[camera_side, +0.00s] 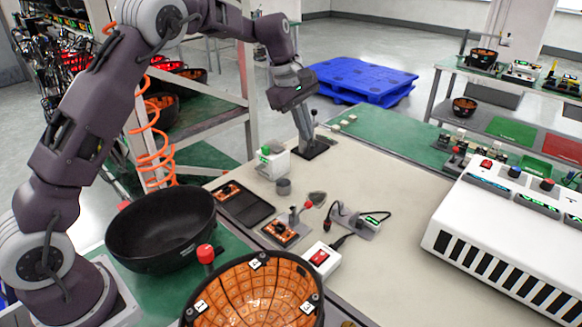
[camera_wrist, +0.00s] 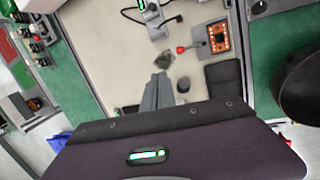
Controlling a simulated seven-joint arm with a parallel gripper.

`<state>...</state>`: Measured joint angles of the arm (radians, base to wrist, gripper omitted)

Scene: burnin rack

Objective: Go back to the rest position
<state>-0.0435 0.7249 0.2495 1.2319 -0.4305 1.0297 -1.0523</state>
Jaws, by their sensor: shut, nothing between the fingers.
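My gripper (camera_side: 306,140) is at the far side of the beige worktop in the side view, pointing down with its grey fingers together and nothing between them. Its tip appears close to a small black base (camera_side: 318,152); I cannot tell whether they touch. In the wrist view the closed fingers (camera_wrist: 158,88) point toward the worktop, with a small dark grey rounded object (camera_wrist: 163,59) beyond them.
A white box with a green button (camera_side: 272,160), a grey cup (camera_side: 283,187), a black tray (camera_side: 246,207) and a red switch box (camera_side: 321,260) stand on the worktop. A black bowl (camera_side: 160,230) and an orange-lined bowl (camera_side: 258,292) are nearer. A white unit (camera_side: 510,235) is right.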

